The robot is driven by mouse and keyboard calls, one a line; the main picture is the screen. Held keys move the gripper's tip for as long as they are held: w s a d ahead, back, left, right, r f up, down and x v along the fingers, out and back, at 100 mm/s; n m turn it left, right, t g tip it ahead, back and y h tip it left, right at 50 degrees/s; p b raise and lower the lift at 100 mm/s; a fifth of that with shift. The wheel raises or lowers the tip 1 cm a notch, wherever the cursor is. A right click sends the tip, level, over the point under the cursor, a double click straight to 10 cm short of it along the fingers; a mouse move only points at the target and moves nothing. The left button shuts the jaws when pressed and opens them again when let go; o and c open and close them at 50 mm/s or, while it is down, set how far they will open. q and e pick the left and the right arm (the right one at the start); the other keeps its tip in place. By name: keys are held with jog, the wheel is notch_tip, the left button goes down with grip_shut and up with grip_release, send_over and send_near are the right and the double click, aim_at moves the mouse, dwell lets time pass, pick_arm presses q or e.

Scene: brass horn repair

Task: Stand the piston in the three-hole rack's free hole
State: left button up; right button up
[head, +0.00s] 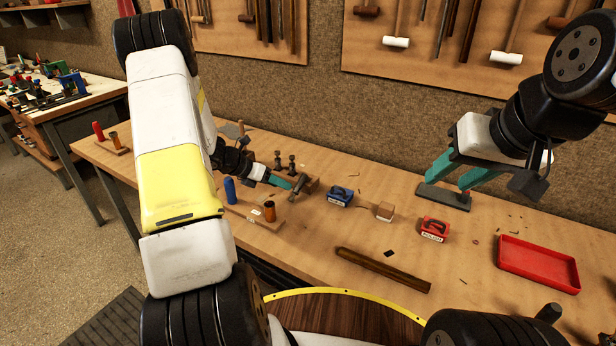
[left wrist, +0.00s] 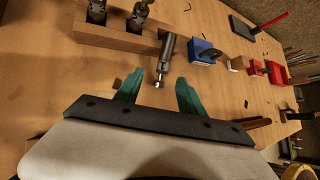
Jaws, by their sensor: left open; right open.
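The piston (left wrist: 167,60) is a grey metal cylinder with a thin end, at the right end of the wooden rack (left wrist: 118,37) in the left wrist view. In the head view the piston (head: 298,186) looks tilted. I cannot tell whether it lies against the rack or sits partly in a hole. Two dark pistons (head: 285,163) stand in the rack's other holes. My left gripper (left wrist: 159,88) is open, with the piston's thin end between its fingertips.
A blue block (head: 340,197), a small wooden block (head: 385,211) and a red labelled block (head: 433,230) stand right of the rack. A wooden bar (head: 382,270) lies in front. A red tray (head: 538,263) is at the right. A holder with blue (head: 230,190) and copper cylinders (head: 270,211) stands nearer.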

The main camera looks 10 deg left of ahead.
aim_at(298, 188)
pick_arm(q)
jog(key=x, duration=0.6)
jog(key=shift+w+d, duration=0.2)
jog(key=shift+d, duration=0.25)
grip_shut()
